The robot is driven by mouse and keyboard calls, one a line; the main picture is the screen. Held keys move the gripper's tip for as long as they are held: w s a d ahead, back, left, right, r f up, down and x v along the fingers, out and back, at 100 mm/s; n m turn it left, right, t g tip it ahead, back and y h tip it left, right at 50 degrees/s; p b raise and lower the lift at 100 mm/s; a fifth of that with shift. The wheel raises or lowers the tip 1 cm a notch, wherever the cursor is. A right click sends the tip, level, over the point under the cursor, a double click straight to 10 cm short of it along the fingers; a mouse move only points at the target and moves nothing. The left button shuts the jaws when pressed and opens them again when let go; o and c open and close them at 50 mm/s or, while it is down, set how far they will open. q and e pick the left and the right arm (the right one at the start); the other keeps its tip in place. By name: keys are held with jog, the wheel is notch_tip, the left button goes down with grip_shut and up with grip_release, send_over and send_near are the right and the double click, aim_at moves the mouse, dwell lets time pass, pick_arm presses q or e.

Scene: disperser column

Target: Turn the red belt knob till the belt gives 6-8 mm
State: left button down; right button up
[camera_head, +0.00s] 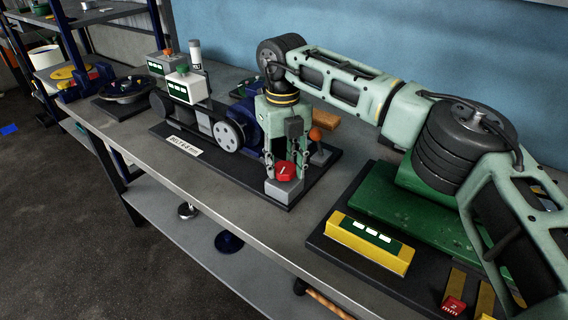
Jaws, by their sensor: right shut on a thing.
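The red belt knob (285,171) sits on a grey block (285,190) at the front right corner of the black belt-drive base (225,179). It has a white mark on top. My right gripper (285,166) points down over the knob and is shut on it, with a finger on either side. The belt drive has a dark belt around grey pulleys (229,136), left of the gripper. A white label (184,145) on the base's front edge appears to read "BELT 6-8 mm". My left gripper is not in view.
An orange-topped lever (316,134) stands just behind the gripper. A green plate with a yellow display block (368,243) is at the right. A white box with a green display (186,85) stands behind the belt. Bare bench (240,210) lies in front.

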aim_at(282, 166)
jog(key=m, duration=0.5)
jog(key=shift+a+m+b, duration=0.1)
jog(key=shift+m+b, duration=0.2)
jog(key=shift+b, duration=0.1)
jog(key=m, duration=0.5)
jog(key=shift+w+b, duration=0.15)
jog(key=shift+b, duration=0.25)
jog(key=shift+r, duration=0.15)
jog(key=o, duration=1.1)
jog(key=shift+w, duration=0.1)
jog(key=shift+r, duration=0.1)
notch_tip(282, 166, up, 12)
jog(key=shift+f, duration=0.2)
